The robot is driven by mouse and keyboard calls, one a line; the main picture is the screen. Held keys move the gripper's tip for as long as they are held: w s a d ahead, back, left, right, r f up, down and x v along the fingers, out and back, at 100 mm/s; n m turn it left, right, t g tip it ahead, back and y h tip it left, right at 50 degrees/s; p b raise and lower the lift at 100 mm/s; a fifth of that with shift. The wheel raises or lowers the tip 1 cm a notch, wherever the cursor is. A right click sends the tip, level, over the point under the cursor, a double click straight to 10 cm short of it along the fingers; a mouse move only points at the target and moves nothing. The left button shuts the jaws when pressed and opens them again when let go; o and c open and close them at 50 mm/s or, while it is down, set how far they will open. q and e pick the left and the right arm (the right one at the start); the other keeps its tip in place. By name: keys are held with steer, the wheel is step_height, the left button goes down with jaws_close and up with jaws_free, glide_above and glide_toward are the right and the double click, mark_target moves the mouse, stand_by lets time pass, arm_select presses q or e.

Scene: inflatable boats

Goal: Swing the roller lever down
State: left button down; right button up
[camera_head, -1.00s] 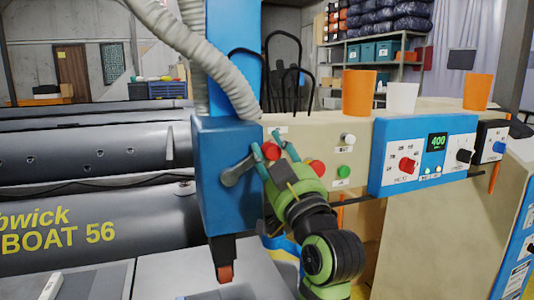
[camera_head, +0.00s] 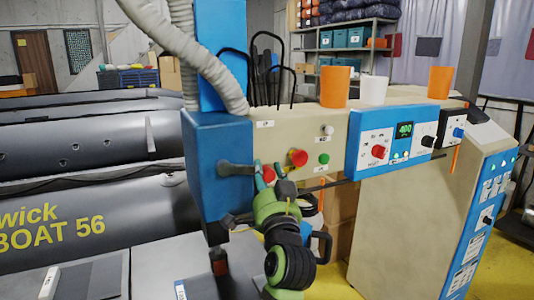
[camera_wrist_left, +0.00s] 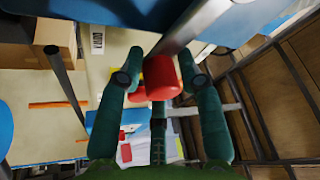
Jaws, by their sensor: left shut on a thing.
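The roller lever is a grey bar (camera_head: 235,168) on the side of a blue machine box (camera_head: 215,140), with a red knob (camera_head: 268,174) at its end. The bar points right and tips slightly down. My left gripper (camera_head: 263,176), with green fingers, is shut on the red knob. In the left wrist view the red knob (camera_wrist_left: 164,78) sits between the two fingertips (camera_wrist_left: 160,80), with the grey bar (camera_wrist_left: 188,25) running up and right from it. My right gripper is not in view.
A beige panel beside the box carries a red button (camera_head: 298,157), a green button (camera_head: 324,159) and a blue control panel (camera_head: 398,138). Orange cups (camera_head: 335,87) and a white cup (camera_head: 373,90) stand on top. A grey boat (camera_head: 110,190) lies at left.

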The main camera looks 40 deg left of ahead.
arm_select(q)
steer(key=f+m+p, duration=0.1)
steer(key=f+m+h+p, duration=0.1)
steer(key=m+p, duration=0.1)
steer(key=s+f+m+h+p, duration=0.1)
steer(key=shift+a+f+m, duration=0.3)
stand_by(0.4)
steer(key=c, duration=1.1)
jaws_free()
steer(key=shift+o, duration=0.6)
steer(key=shift+s+r, duration=0.1)
steer(key=shift+r, duration=0.05)
steer(key=v, duration=0.7)
steer(key=shift+s+d, duration=0.2)
steer(key=shift+s, duration=0.05)
